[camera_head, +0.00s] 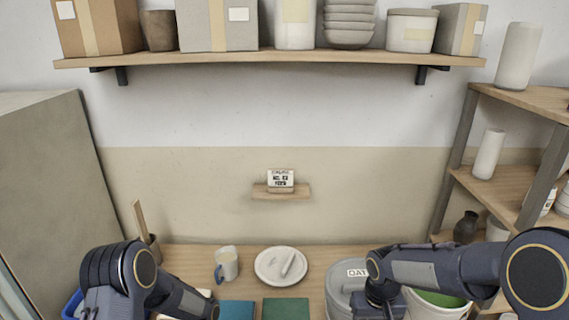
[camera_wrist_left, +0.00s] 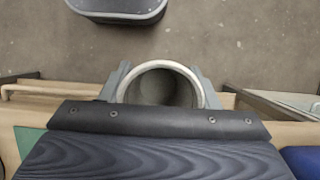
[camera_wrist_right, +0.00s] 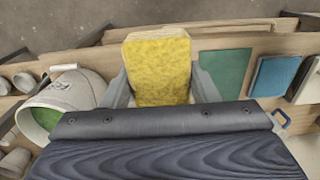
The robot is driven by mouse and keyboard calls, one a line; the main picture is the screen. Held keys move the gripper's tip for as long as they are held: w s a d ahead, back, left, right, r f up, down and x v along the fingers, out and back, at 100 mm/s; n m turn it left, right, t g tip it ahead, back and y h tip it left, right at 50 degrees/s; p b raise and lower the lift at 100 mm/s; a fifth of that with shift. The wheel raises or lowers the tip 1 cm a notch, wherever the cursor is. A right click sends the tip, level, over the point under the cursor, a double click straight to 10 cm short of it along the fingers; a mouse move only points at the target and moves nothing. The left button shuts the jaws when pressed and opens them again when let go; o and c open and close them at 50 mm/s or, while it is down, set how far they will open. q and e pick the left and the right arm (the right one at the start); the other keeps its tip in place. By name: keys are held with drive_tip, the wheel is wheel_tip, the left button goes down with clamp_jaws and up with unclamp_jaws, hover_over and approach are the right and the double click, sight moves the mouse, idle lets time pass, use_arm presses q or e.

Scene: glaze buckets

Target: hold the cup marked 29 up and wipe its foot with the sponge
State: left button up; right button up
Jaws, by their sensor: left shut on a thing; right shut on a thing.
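In the left wrist view my left gripper (camera_wrist_left: 161,88) is shut on a pale grey round cup (camera_wrist_left: 187,70), with one finger on either side. Its round rim and hollow grey inside show; no number can be read on it. In the right wrist view my right gripper (camera_wrist_right: 160,80) is shut on a yellow sponge (camera_wrist_right: 158,62), which sticks out beyond the fingers. The sponge and the held cup are apart. In the head view both hands are low at the front, and the fingers, held cup and sponge are hidden or out of frame.
On the table stand a cup with a blue handle (camera_head: 228,262), a white plate (camera_head: 268,268), a blue tile (camera_head: 236,310), a green tile (camera_head: 286,309), a grey lidded bucket (camera_head: 340,283) and a bucket with green contents (camera_head: 440,312). A small card (camera_head: 281,180) sits on a wall ledge.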

use_arm(q)
drive_tip(key=s+d+r+n+g+h, duration=0.25)
drive_tip(key=d+r+n+h, duration=0.3)
drive_tip(key=d, duration=0.35)
drive_tip(key=s+d+r+n+g+h, duration=0.2)
drive_tip(key=d+r+n+g+h, duration=0.2)
drive_tip(key=d+r+h, duration=0.4)
drive_tip(key=w+r+n+t+h, duration=0.1)
drive_tip(key=w+r+h, duration=0.3)
drive_tip(key=r, duration=0.5)
drive_tip(key=w+r+n+t+h, duration=0.1)
drive_tip(key=w+r+n+h, duration=0.1)
drive_tip(key=w+r+h, duration=0.2)
wheel_tip(320, 180, up, 5)
drive_tip(key=h, duration=0.3)
drive_tip(key=shift+a, duration=0.4)
drive_tip(key=shift+h, duration=0.25)
